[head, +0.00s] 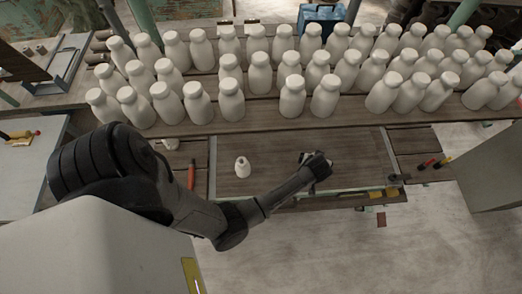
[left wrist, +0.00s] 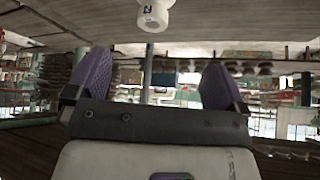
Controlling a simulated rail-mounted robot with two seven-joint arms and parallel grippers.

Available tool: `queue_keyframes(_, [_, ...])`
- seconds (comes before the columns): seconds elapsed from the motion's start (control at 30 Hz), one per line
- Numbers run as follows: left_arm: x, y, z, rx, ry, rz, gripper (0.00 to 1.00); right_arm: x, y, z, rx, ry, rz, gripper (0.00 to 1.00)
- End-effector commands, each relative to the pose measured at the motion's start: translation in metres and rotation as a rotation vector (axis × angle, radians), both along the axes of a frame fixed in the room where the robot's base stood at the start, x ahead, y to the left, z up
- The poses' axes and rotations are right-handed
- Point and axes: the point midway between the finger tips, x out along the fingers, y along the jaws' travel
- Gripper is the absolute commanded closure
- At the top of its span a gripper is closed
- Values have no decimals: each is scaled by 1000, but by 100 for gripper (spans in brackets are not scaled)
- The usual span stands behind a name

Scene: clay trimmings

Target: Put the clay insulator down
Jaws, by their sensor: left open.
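A small white clay insulator (head: 242,168) stands upright on the lower wooden bench top, left of my left gripper (head: 316,164) in the head view. Nothing holds it. In the left wrist view, which looks upside down, the insulator (left wrist: 155,14) shows at the top edge, partly cut off, beyond the fingers and apart from them. My left gripper (left wrist: 156,80) is open, with its two purple finger pads wide apart and nothing between them. My right gripper is in neither view.
Rows of white clay bottles (head: 292,97) crowd the plank shelf (head: 290,122) behind the bench top. A red-handled tool (head: 191,176) lies left of the insulator. A blue case (head: 321,14) stands at the back. Bare wood (head: 352,150) lies around the gripper.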

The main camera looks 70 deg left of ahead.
Motion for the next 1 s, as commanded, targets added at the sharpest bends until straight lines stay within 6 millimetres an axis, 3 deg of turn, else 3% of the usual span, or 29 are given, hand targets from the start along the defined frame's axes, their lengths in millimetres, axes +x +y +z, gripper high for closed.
queue_keyframes(0.1, [-42,10,7,26,42,-82,1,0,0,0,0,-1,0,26])
queue_keyframes(0.23, [-100,4,26,35,105,-256,1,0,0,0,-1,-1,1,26])
queue_keyframes(0.4, [-177,-27,58,14,183,-537,1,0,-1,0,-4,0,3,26])
queue_keyframes(0.6, [-247,-64,95,-34,240,-822,1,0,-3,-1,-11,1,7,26])
queue_keyframes(0.8, [-280,-83,115,-64,260,-962,1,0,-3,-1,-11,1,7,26])
queue_keyframes(1.0, [-284,-85,119,-67,260,-981,1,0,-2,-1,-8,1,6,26])
